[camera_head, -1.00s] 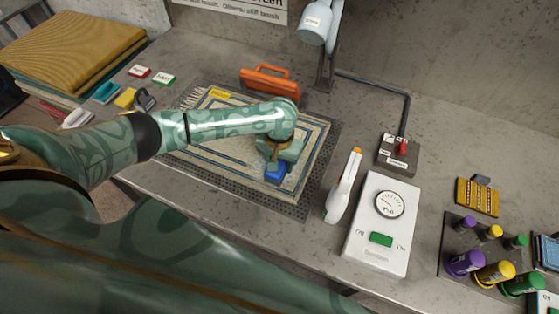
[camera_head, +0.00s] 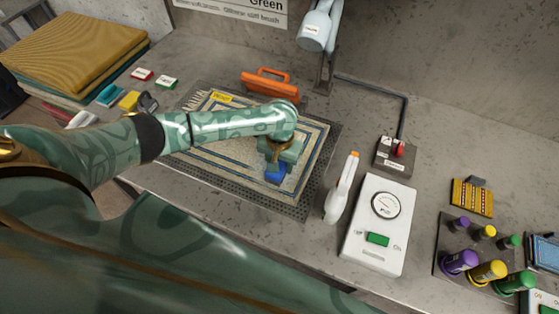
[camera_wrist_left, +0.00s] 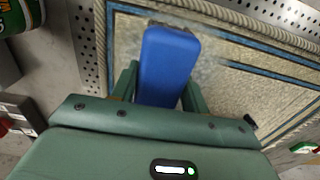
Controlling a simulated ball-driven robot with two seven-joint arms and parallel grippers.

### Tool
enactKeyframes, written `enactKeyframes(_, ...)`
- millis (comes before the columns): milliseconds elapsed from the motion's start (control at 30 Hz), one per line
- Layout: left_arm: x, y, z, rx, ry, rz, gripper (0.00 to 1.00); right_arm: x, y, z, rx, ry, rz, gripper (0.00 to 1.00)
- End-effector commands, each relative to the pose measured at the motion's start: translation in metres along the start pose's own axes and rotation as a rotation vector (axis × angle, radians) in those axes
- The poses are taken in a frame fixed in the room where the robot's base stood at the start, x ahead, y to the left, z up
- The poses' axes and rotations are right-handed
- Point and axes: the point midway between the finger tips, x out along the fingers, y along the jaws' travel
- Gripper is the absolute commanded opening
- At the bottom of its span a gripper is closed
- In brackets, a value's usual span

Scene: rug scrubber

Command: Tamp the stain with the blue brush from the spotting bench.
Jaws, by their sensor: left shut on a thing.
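My left gripper (camera_head: 277,160) is shut on the blue brush (camera_head: 277,174), low over the right part of the patterned rug (camera_head: 205,159). In the left wrist view the brush (camera_wrist_left: 168,65) sits between the fingers of my left gripper (camera_wrist_left: 158,85), with its blue back facing the camera. The bristles are hidden, so I cannot tell whether they touch the rug. No stain stands out; the spot below the brush is covered by the brush and gripper. My right gripper is not in view.
An orange-handled tool (camera_head: 270,83) stands at the rug's far edge. A white spray bottle (camera_head: 341,188) and a white dial box (camera_head: 379,222) are to the right. Several coloured bottles (camera_head: 487,270) stand farther right. Small brushes and blocks (camera_head: 130,100) lie at the left, by stacked rugs (camera_head: 75,50).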

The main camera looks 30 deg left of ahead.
Motion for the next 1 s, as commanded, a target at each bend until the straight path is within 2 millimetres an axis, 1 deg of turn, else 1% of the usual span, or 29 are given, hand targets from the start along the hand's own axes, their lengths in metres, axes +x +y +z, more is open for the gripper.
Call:
enactKeyframes(400, 0.001, 0.000, -0.001, 0.000, 0.001, 0.001, 0.25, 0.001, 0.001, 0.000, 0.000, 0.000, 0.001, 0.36)
enactKeyframes(1000, 0.010, 0.001, -0.001, 0.000, 0.002, 0.002, 0.25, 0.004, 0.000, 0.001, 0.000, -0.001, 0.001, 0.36)
